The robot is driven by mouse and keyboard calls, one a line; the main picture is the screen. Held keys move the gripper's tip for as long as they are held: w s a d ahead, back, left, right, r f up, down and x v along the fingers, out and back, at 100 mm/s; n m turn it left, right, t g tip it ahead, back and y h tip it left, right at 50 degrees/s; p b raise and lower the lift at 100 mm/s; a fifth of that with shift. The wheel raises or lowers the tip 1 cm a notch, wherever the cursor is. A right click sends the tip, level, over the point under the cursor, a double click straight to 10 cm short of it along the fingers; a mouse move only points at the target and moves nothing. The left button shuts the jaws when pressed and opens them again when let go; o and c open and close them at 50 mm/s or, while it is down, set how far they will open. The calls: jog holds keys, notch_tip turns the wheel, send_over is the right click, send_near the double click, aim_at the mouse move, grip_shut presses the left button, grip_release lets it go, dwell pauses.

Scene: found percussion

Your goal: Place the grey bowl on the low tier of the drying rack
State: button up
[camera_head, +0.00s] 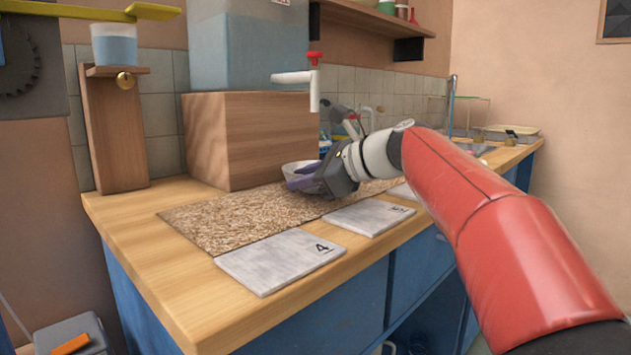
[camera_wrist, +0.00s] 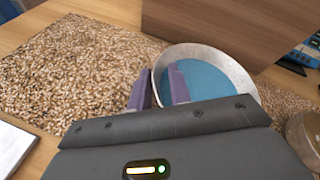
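The grey bowl (camera_head: 293,167) is on the speckled mat beside a large wooden box, partly hidden by my gripper in the head view. In the wrist view the bowl (camera_wrist: 242,92) has a pale rim and a blue inside. My gripper (camera_wrist: 160,85) has purple fingers on either side of the bowl's left wall, one outside and one inside, with a gap between them. In the head view my gripper (camera_head: 300,180) is low at the bowl. A thin-framed stand with a pale shelf (camera_head: 465,98) at the far right end may be the drying rack; its tiers are unclear.
The wooden box (camera_head: 250,138) stands close behind the bowl. Grey tiles (camera_head: 280,260) lie along the counter's front. A red-handled tap (camera_head: 314,80) hangs above. A round beige object (camera_wrist: 304,135) is right of my gripper. The mat's (camera_head: 225,215) left part is clear.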

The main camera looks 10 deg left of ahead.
grip_shut()
jog(key=shift+r, duration=0.15)
